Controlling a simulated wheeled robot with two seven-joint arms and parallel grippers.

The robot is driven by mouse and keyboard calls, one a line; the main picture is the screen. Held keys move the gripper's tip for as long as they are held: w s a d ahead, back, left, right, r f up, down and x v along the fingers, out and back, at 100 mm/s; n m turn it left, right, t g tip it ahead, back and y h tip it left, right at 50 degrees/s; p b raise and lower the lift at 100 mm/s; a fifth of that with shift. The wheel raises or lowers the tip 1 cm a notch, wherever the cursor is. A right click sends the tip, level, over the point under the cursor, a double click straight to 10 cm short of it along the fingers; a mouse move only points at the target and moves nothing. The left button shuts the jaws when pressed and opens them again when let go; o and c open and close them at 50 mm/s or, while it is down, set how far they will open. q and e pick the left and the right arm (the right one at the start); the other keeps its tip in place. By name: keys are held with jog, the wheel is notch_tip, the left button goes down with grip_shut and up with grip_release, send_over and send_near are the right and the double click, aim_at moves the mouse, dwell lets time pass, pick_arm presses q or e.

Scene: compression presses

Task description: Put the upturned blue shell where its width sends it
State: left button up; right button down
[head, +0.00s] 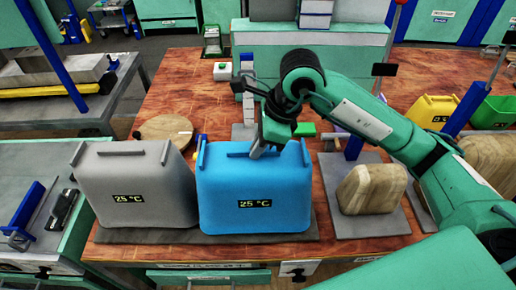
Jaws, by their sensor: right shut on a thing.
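A large blue case (254,195) with a 25 °C display stands at the front middle of the table. It has short blue bars along its top edge. My right gripper (258,150) reaches down to the top of this case, beside its middle bar. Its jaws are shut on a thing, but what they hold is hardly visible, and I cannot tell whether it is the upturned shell. No separate upturned blue shell shows clearly. My left gripper is not in view.
A grey case (145,190) with the same display stands close on the left. A wooden block (372,190) sits on a grey plate at right. A round wooden board (163,130) lies behind. Yellow (432,111) and green (493,112) bins stand far right.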

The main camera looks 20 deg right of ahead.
jog(key=shift+f, duration=0.9)
jog(key=shift+f, duration=0.2)
jog(key=c, duration=1.6)
grip_release()
jog(key=shift+o, duration=0.2)
jog(key=shift+r, duration=0.15)
